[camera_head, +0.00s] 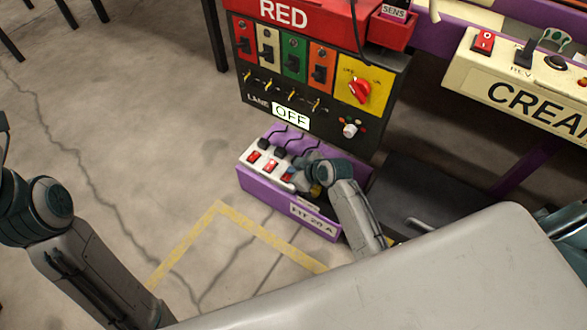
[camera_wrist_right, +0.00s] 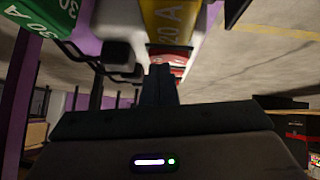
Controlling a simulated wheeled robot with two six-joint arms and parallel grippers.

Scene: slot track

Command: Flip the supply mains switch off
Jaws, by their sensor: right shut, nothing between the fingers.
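A purple supply box (camera_head: 261,188) labelled "FIT 20 A" stands on the floor below the red control panel. Its white top carries a row of red rocker switches (camera_head: 254,156), with black plugs and cables behind them. I cannot tell which one is the mains switch. My right gripper (camera_head: 300,178) is at the right part of the box's top and hides some of it. In the right wrist view its fingers (camera_wrist_right: 159,84) are shut and empty, their tips at or very near a red rocker (camera_wrist_right: 170,61). My left arm shows at the left, its gripper out of view.
The RED panel (camera_head: 247,83) stands behind the box with switches, a red knob (camera_head: 360,90) and an "OFF" display (camera_head: 291,117). A yellow 20 A block (camera_wrist_right: 168,18) and green 30 A block (camera_wrist_right: 44,18) show close by. Bare floor (camera_head: 130,130) lies left.

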